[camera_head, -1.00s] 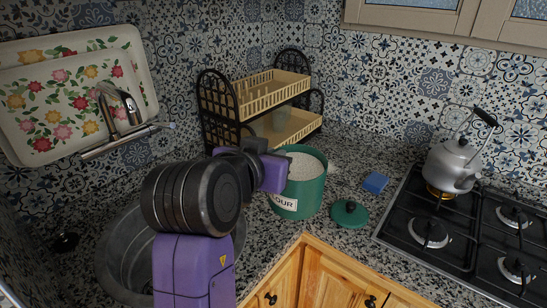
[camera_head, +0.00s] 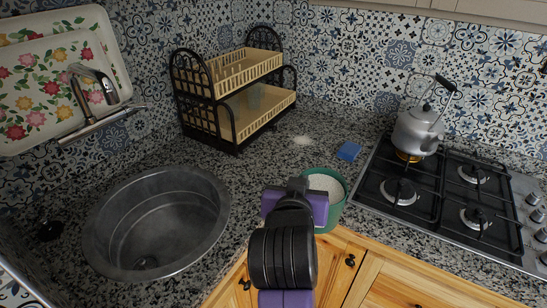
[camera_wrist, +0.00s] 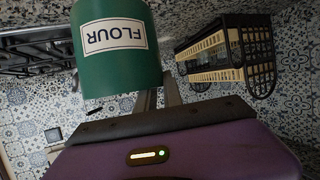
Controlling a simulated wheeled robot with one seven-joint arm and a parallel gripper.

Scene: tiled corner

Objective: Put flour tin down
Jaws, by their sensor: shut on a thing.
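The flour tin (camera_head: 337,213) is a green, open can filled with white flour, near the front edge of the counter in the head view. In the wrist view the tin (camera_wrist: 118,70) shows its white FLOUR label. My gripper (camera_head: 315,192) is shut on the tin's side at the near left; its fingers (camera_wrist: 160,98) run up to the tin in the wrist view. The tin looks roughly upright. My wrist hides part of it, and I cannot tell whether its base touches the counter. The tin's green lid is not visible now.
A blue sponge (camera_head: 348,151) is behind the tin. The stove (camera_head: 412,225) with a kettle (camera_head: 415,133) stands right, the sink (camera_head: 157,230) left.

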